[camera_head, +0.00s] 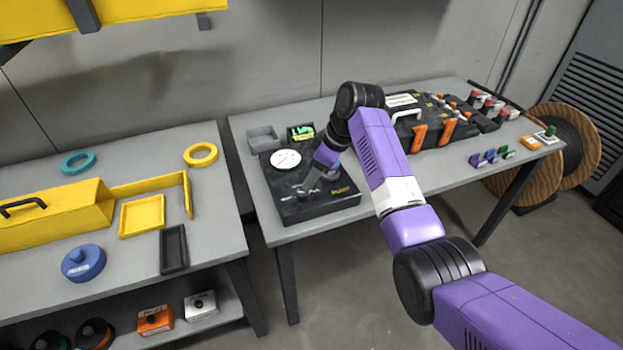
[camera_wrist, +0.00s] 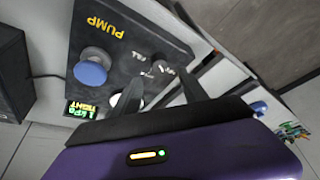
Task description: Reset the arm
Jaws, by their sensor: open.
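My arm (camera_head: 385,165) reaches over the right-hand workbench. My gripper (camera_head: 304,191) is low over the black pump box (camera_head: 318,206), by its top face; I cannot tell whether it touches. A white round dial (camera_head: 285,160) sits on the box in the head view.
A black case with orange clips (camera_head: 419,135) is to the right. Small coloured parts (camera_head: 490,158) lie near the front edge. The left bench holds a yellow toolbox (camera_head: 55,215).

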